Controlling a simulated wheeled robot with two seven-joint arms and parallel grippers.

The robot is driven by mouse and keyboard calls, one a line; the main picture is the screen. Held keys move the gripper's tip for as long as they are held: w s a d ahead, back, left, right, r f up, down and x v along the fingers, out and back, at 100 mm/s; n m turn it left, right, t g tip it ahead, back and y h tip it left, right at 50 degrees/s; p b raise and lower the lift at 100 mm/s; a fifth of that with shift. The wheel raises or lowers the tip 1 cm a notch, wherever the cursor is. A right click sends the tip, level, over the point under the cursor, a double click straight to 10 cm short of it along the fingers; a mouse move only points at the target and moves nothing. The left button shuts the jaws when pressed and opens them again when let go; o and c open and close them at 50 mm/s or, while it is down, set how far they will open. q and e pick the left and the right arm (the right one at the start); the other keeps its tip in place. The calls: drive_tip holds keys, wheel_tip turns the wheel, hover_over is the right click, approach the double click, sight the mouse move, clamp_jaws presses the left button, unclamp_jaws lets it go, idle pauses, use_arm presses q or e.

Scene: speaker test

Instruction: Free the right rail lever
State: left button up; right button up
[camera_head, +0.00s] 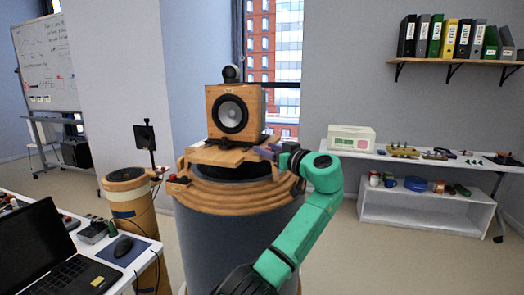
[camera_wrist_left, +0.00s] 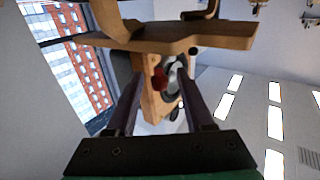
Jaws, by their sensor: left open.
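The speaker (camera_head: 232,112), a wooden box with a grey cone, stands on a wooden plate (camera_head: 222,155) on top of a large round pedestal (camera_head: 240,240). A red-knobbed lever (camera_head: 174,178) shows at the pedestal's left side. My left gripper (camera_head: 268,151) is at the right edge of the plate and hides what is there. My right gripper is out of view.
A smaller wooden drum (camera_head: 130,208) with a black panel on a post stands at left. A desk with a laptop (camera_head: 62,250) is at front left. A white bench (camera_head: 410,160) with tools stands at right. A binder shelf (camera_head: 455,62) hangs above it.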

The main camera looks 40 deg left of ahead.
use_arm(q)
drive_tip(key=b+v, duration=0.2)
drive_tip(key=v, duration=0.9)
drive_tip(key=shift+d, duration=0.25)
